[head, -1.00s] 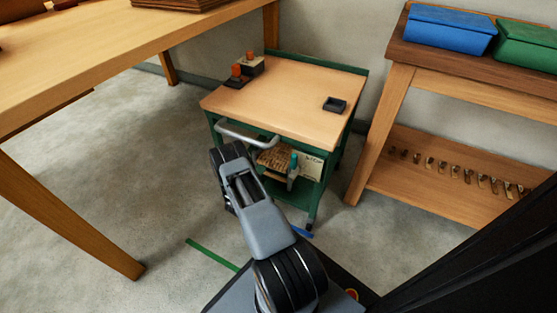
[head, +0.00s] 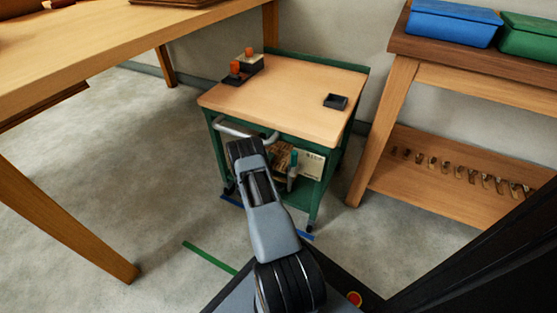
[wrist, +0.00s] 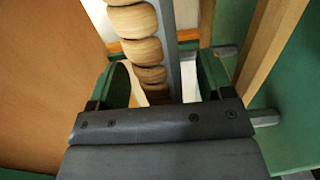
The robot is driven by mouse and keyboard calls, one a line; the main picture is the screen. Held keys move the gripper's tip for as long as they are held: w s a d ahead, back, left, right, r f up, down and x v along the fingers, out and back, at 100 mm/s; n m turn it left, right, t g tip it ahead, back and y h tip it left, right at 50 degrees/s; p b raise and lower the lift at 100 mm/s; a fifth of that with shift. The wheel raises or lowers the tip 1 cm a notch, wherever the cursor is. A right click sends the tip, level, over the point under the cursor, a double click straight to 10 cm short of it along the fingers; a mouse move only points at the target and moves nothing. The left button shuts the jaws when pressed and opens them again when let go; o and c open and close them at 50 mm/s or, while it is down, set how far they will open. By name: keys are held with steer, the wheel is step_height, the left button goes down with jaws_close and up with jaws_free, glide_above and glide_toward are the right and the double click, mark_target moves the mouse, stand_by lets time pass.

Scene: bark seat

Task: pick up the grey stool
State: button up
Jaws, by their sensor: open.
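I cannot make out a grey stool in either view. In the head view, my arm reaches to the front of a green cart (head: 285,105) with a pale wood top, close to its grey handle (head: 235,128); the gripper itself is hidden behind the arm there. In the wrist view, my gripper (wrist: 165,78) is open, its two fingers spread apart. A stack of rounded wooden pieces (wrist: 146,50) and a grey bar (wrist: 168,40) show between and beyond the fingers. I cannot tell whether the fingers touch anything.
The cart top holds dark blocks with orange tops (head: 237,70) and a small dark tray (head: 335,102). A wooden table (head: 120,45) stands left, a shelf bench (head: 440,190) with a blue bin (head: 453,22) and a green bin (head: 528,38) right. The floor left of the cart is clear.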

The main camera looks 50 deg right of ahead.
steer(key=c, duration=1.2)
steer(key=shift+c, duration=0.3)
steer(key=shift+r, duration=0.15)
